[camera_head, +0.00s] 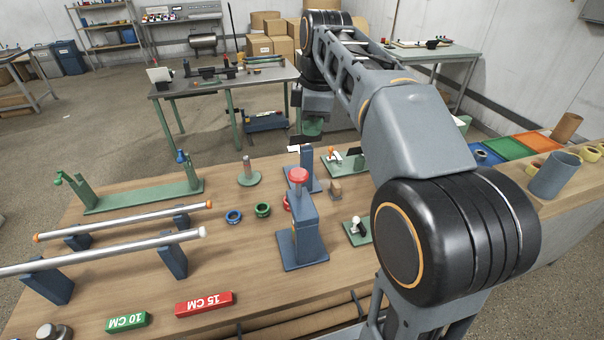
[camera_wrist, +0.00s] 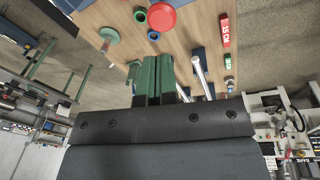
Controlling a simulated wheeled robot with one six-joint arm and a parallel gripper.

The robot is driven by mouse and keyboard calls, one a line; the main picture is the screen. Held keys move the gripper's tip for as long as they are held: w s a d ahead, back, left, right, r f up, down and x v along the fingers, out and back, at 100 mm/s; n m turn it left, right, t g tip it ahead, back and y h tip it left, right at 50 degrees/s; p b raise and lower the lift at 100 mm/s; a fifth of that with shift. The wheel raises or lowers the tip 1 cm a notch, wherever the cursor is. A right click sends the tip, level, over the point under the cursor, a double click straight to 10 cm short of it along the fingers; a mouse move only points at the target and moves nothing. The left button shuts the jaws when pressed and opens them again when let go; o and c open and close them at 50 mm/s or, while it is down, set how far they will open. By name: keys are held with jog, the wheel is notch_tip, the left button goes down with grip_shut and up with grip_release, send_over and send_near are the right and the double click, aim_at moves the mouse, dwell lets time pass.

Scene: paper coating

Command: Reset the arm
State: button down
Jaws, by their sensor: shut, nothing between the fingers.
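My arm crosses the right half of the head view, reaching up over the bench (camera_head: 130,262) and bending down at its far end. My gripper (camera_head: 312,127) hangs at that end, above the far edge of the bench, partly hidden behind the arm. In the wrist view, its two green fingers (camera_wrist: 158,75) stand side by side, shut, with nothing held between them. The red-topped blue press stand (camera_head: 302,220) is on the bench, nearer than my gripper; its red knob also shows in the wrist view (camera_wrist: 161,17).
Metal rods on blue supports (camera_head: 62,285), a green stand (camera_head: 140,195), small rings (camera_head: 262,210), and green (camera_head: 126,321) and red (camera_head: 204,303) length blocks lie on the bench. Coloured trays (camera_head: 505,148) are at the right. Another table (camera_head: 225,80) stands behind, across open floor.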

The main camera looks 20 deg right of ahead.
notch_tip(320, 180, down, 7)
jog(key=m+t, duration=0.1)
jog(key=m, duration=0.7)
jog(key=s+f+m+t, duration=0.1)
jog(key=s+f+m, duration=0.2)
jog(key=s+f, duration=0.2)
jog(key=s+a+f+m+t, duration=0.1)
jog(key=s+f+m, duration=0.2)
jog(key=s, duration=0.7)
notch_tip(320, 180, down, 2)
jog(key=shift+a+f+m+h, duration=0.1)
jog(key=shift+a+m+h, duration=0.1)
jog(key=shift+m+h, duration=0.2)
